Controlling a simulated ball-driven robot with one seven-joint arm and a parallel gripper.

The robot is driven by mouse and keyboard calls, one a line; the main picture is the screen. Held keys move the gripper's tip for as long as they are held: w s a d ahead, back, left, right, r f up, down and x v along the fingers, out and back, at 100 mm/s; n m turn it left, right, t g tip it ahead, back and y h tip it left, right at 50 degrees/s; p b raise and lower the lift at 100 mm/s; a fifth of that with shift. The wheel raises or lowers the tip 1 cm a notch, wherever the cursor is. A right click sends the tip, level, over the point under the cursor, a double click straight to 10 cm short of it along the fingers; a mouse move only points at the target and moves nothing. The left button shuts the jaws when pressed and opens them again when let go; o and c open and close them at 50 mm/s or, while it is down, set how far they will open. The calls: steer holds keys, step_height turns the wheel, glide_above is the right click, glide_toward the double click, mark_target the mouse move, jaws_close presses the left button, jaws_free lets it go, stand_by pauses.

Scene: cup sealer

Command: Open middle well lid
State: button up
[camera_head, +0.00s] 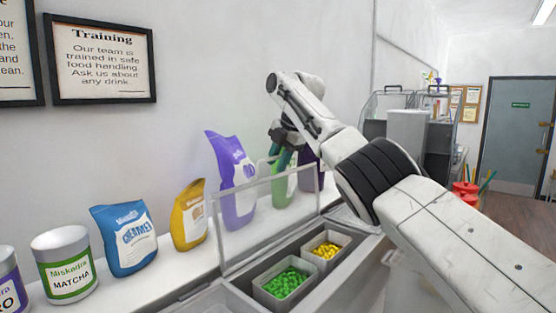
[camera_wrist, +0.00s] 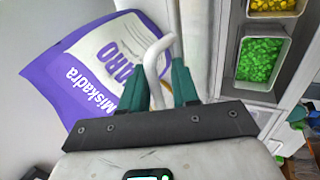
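The clear lid with a pale frame (camera_head: 268,181) stands raised, close to upright, along the wall side of the well (camera_head: 232,296). The well is uncovered and shows a bin of green pieces (camera_head: 285,284) and a bin of yellow pieces (camera_head: 326,251). My gripper (camera_head: 283,152) is above the lid's far end in the head view. In the wrist view its teal fingers (camera_wrist: 160,82) are apart, with a bent white handle (camera_wrist: 151,60) between them. I cannot tell whether either finger touches the handle.
The purple bag is close beside my fingers in the wrist view (camera_wrist: 95,68).

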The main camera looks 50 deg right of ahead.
steer(key=shift+r, duration=0.15)
steer(key=v, duration=1)
steer(key=shift+s+r, duration=0.2)
steer(key=shift+s, duration=0.1)
stand_by(0.3)
